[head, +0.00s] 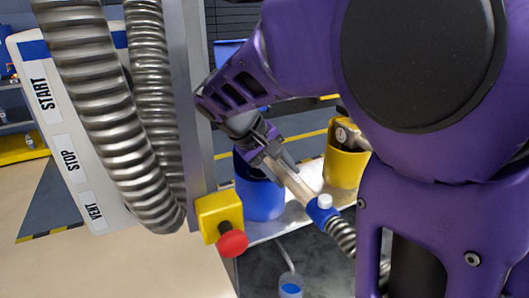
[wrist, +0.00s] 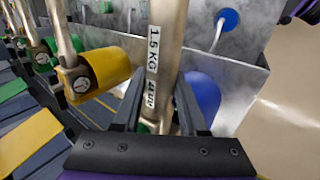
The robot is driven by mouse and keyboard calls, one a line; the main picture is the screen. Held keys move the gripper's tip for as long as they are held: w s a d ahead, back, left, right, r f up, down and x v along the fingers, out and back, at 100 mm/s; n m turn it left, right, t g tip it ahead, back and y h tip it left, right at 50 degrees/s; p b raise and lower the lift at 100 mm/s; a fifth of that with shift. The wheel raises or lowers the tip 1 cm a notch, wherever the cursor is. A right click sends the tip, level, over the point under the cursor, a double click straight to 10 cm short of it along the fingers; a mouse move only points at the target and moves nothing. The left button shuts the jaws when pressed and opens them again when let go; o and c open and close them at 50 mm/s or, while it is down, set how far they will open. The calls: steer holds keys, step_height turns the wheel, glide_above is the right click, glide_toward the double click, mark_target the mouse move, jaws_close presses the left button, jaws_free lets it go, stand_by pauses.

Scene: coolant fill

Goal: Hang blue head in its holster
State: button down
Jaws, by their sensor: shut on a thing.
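The blue head (head: 298,186) is a pale tube with a blue collar, a white knob and a ribbed metal hose at its lower right end. My gripper (head: 268,152) is shut on the tube, near its upper left end. In the wrist view the tube (wrist: 166,30), marked "1.5 KG", runs up from between my fingers (wrist: 157,118). The blue holster (head: 262,196) is a round cup, just behind and below my gripper in the head view. My gripper partly covers its opening. In the wrist view the holster (wrist: 203,98) is partly hidden behind my right finger.
A yellow holster (head: 343,168) holding a head stands right of the blue one; green parts (wrist: 45,52) lie beyond it. At left are a white START/STOP/VENT panel (head: 70,130), thick ribbed hoses (head: 105,100), and a yellow box with a red button (head: 232,243).

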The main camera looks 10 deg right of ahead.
steer(key=shift+f+b, duration=0.85)
steer(key=shift+f, duration=0.35)
steer(key=shift+c, duration=1.9)
jaws_free()
